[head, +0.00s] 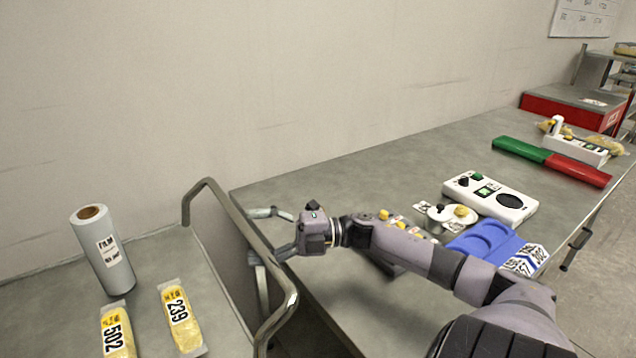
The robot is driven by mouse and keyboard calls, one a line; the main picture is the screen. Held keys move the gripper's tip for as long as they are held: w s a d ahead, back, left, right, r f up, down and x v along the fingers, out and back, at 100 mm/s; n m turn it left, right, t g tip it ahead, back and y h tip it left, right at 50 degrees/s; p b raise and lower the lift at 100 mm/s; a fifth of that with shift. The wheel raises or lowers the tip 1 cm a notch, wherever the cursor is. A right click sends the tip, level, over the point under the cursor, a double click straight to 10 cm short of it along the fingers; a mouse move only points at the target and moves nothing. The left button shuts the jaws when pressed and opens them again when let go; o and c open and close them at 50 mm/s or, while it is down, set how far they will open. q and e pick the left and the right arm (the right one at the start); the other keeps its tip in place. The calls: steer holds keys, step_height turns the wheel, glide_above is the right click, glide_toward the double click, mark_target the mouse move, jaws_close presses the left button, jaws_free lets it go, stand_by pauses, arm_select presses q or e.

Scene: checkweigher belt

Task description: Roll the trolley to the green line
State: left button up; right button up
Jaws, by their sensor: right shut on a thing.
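The trolley (228,325) stands at the lower left with a grey top and a bent metal tube handle (207,190) along its right side. My right gripper (266,232) reaches in from the right over the table and is shut on the handle's tube, one finger on the far side and one on the near side. On the trolley stand a grey film roll (107,262) and two yellow packs, one marked 239 (181,318) and one marked 502 (117,333). The green line is not in view. My left gripper is not in view.
A long grey table (330,185) is close to the trolley's right. A plain wall (250,70) runs behind the trolley.

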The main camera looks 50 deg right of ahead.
steer(key=shift+s+d+r+p, duration=0.2)
steer(key=shift+s+d, duration=0.15)
steer(key=shift+d, duration=0.2)
steer(key=shift+s+d+r+p, duration=0.1)
steer(key=shift+s+d+r, duration=0.2)
steer(key=shift+d, duration=0.25)
steer(key=shift+s+d+r+p, duration=0.1)
steer(key=shift+s+d+r, duration=0.05)
steer(key=shift+s+d, duration=0.35)
steer(key=shift+c, duration=0.8)
steer(key=v, duration=0.3)
steer(key=shift+s+d, duration=0.1)
steer(key=shift+s, duration=0.3)
steer(key=shift+c, duration=0.8)
steer(key=v, duration=0.3)
steer(key=f+p+v, duration=0.1)
steer(key=v, duration=0.1)
steer(key=shift+s+d+f, duration=0.15)
steer(key=shift+s+d, duration=0.05)
steer(key=shift+d, duration=0.1)
